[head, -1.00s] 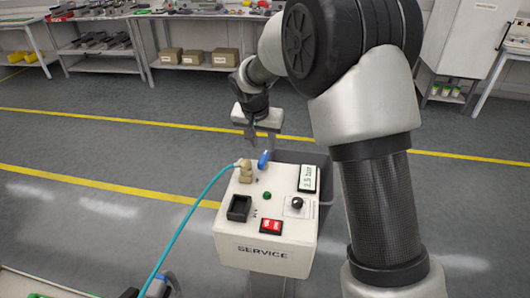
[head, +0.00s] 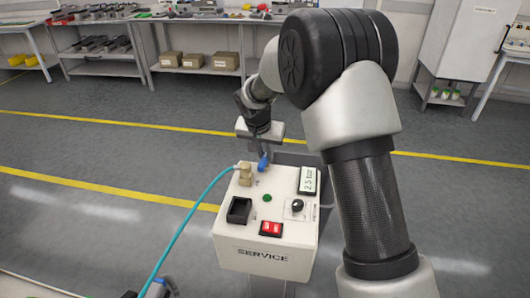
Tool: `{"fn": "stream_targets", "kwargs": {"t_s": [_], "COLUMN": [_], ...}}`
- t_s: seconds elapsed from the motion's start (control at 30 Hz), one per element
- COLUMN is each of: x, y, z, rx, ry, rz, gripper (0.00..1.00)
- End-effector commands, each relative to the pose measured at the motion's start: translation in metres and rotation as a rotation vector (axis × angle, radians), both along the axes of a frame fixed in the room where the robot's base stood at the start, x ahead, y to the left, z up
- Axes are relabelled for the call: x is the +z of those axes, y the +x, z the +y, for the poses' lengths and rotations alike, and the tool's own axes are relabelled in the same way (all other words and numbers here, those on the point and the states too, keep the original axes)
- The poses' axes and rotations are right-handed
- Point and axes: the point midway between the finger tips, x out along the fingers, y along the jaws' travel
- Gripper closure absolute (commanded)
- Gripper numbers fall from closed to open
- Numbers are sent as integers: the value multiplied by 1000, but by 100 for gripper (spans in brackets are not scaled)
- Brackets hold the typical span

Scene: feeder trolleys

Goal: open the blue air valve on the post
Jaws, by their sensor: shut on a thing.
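The blue air valve (head: 263,162) is a small lever at the back edge of the white SERVICE box (head: 230,247) on top of the post, beside a brass-coloured fitting (head: 244,174). My gripper (head: 262,152) is down over the valve from behind and shut on its blue lever. The fingers hide the lever's upper part. The lever looks nearly upright. The display (head: 309,180) on the box is lit and seems to read about 2.5 bar.
A teal hose (head: 188,222) runs from the fitting down to the lower left. The box top also has a black socket (head: 239,210), a green button (head: 267,198), a black knob (head: 297,206) and a red switch (head: 271,228). The floor behind is clear up to the benches.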

Motion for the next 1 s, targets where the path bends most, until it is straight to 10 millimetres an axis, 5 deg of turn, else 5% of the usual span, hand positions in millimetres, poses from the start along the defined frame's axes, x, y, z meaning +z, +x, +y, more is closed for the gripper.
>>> {"fn": "stream_targets", "kwargs": {"t_s": [0.47,0.5,0.6,1.0], "x": [0,0,0,7], "y": [1,1,1,-2], "z": [2,2,2,3], "rx": [119,119,119,117], "ry": [0,0,-1,0], "rz": [-1,-1,-1,-1], "gripper": [100,83,66,66]}}
